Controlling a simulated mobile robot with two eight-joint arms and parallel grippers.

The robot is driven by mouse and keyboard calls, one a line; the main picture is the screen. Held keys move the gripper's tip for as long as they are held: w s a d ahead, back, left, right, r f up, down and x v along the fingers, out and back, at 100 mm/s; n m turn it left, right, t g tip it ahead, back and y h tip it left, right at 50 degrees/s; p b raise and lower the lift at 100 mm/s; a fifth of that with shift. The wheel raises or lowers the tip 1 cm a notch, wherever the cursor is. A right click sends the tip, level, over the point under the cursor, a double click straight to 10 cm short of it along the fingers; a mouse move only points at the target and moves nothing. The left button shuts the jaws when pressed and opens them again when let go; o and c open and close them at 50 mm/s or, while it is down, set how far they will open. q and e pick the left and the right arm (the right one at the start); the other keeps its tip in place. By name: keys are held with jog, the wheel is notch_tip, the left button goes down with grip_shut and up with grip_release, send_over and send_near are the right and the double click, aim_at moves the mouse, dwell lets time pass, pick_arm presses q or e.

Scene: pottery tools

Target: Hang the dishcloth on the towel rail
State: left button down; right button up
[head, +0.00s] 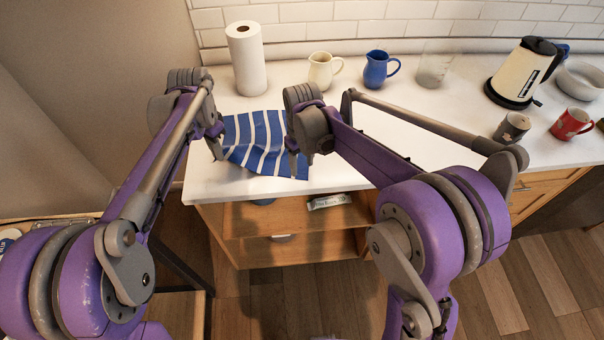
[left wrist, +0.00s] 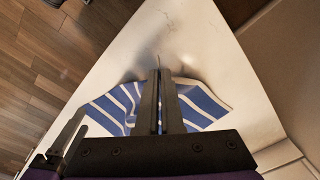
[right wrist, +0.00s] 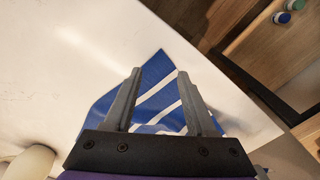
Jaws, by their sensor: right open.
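The blue and white striped dishcloth (head: 262,146) lies on the white counter, its front edge near the counter edge. My left gripper (head: 218,152) is at the cloth's left side. In the left wrist view its fingers (left wrist: 160,78) are together, with rumpled cloth (left wrist: 205,104) around them; they appear shut on it, though the pinch itself is hidden. My right gripper (head: 298,165) is over the cloth's right side. In the right wrist view its fingers (right wrist: 158,74) are apart, with cloth (right wrist: 155,104) showing between and below them. I cannot make out a towel rail in any view.
A paper towel roll (head: 246,60), a cream jug (head: 322,70) and a blue jug (head: 376,70) stand behind the cloth. A kettle (head: 520,75), a grey mug (head: 512,127) and a red mug (head: 571,124) are at right. Below the counter is an open wooden drawer (head: 290,215).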

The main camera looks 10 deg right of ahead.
jog(key=shift+f, duration=1.3)
jog(key=shift+c, duration=0.2)
grip_shut()
jog(key=shift+r, duration=2.5)
